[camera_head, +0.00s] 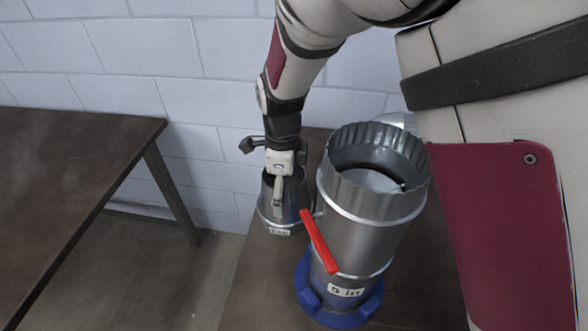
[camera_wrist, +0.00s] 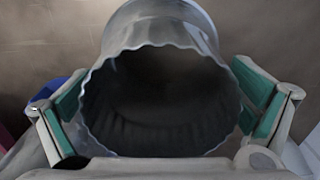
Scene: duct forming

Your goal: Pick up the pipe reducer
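The pipe reducer (camera_head: 268,211) is a grey metal cone-shaped piece with a small white label, upright on the brown table beside the large duct. In the wrist view, its crimped open end (camera_wrist: 160,110) fills the middle, dark inside. My gripper (camera_head: 279,190) reaches down over the reducer from above, with one finger in front of its upper part. In the wrist view, my gripper's two green-padded fingers (camera_wrist: 162,103) are spread wide on either side of the reducer. The pads are very close to its rim; I cannot tell whether they touch.
A large metal duct (camera_head: 358,235) labelled "5 in" stands right next to the reducer in a blue base (camera_head: 339,318). Its red handle (camera_head: 319,241) sticks out toward the reducer. Another brown table (camera_head: 65,165) is at left, across a floor gap. A block wall is behind.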

